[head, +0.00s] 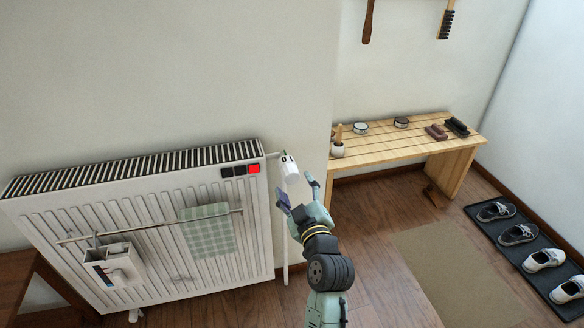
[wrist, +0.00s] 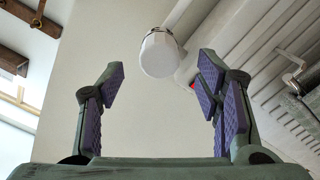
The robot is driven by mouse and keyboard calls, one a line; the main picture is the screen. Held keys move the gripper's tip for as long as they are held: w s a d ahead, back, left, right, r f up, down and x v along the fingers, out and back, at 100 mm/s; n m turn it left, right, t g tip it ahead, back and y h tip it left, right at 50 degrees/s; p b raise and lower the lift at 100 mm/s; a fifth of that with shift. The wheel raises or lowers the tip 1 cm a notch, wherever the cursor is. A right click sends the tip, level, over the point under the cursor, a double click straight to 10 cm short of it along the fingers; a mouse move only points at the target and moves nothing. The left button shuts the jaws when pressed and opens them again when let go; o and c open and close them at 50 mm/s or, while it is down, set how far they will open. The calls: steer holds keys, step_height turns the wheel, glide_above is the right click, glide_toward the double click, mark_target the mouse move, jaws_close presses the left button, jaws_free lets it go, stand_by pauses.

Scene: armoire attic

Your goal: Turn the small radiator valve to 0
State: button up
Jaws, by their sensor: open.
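The small radiator valve (head: 289,168) is a white knob at the upper right corner of the radiator, next to the wall. In the wrist view its white rounded end (wrist: 160,55) shows ahead, between the fingers' directions but beyond the tips. My gripper (head: 296,187) is open and empty just below the valve in the head view. In the wrist view both fingers (wrist: 160,72) with purple pads stand wide apart. I see no contact with the valve. The number the valve is set to cannot be read.
The white radiator (head: 160,228) carries a towel rail with a green checked cloth (head: 208,232) and a white box (head: 112,265). Black and red squares (head: 240,170) mark its top right. A wooden bench (head: 405,140) and shoe mat (head: 530,243) stand to the right.

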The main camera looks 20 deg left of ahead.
mark_target(289, 170)
steer(key=p+x, duration=0.1)
steer(key=x, duration=0.6)
steer(key=shift+w+a+p, duration=0.2)
steer(key=shift+w+p, duration=0.1)
steer(key=shift+p, duration=0.05)
steer(key=shift+c, duration=0.3)
steer(key=c, duration=1.1)
